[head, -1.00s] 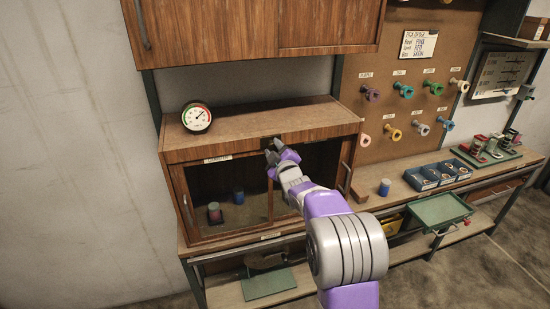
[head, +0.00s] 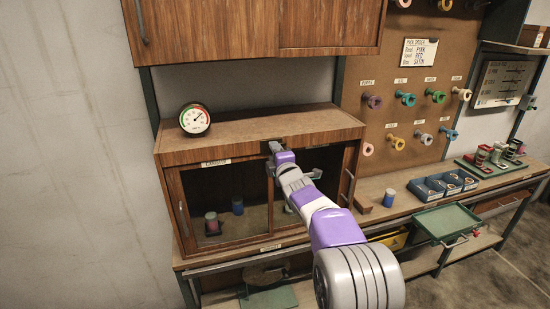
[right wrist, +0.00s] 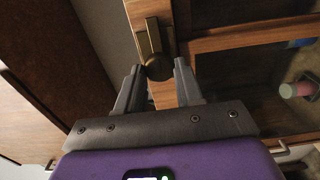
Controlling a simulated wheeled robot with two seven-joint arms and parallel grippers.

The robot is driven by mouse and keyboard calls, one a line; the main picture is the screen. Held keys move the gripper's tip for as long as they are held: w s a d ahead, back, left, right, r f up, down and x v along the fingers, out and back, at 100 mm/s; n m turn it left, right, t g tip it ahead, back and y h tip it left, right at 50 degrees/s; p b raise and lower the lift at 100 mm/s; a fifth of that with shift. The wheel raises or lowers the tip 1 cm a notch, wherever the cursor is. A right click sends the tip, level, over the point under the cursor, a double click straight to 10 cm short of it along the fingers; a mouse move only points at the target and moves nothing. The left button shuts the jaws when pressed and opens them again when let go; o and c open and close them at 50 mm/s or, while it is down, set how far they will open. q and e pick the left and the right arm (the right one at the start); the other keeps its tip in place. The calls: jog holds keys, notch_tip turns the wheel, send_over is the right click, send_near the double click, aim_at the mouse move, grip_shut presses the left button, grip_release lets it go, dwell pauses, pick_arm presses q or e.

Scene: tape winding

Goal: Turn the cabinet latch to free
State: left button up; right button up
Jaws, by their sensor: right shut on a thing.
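The cabinet latch (right wrist: 158,67) is a dark brass piece with a rounded end and a straight bar, on the wooden frame at the top middle of the glass-doored cabinet (head: 240,149). My right gripper (right wrist: 159,72) has one finger on each side of the latch's rounded end and is shut on it. In the head view the right gripper (head: 276,148) reaches the cabinet's top middle and hides most of the latch. Both glass doors look closed. My left gripper is not in view.
A round gauge (head: 195,119) stands on the cabinet top. Spools show behind the left glass door. A blue cup (head: 389,198), blue boxes (head: 427,188) and a green tray (head: 443,220) are to the right. A wooden upper cabinet (head: 210,30) hangs above.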

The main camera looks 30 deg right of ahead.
dwell(0.5)
jog(key=o, duration=1)
jog(key=v, duration=0.7)
jog(key=shift+s+p, duration=0.3)
jog(key=shift+p, duration=0.15)
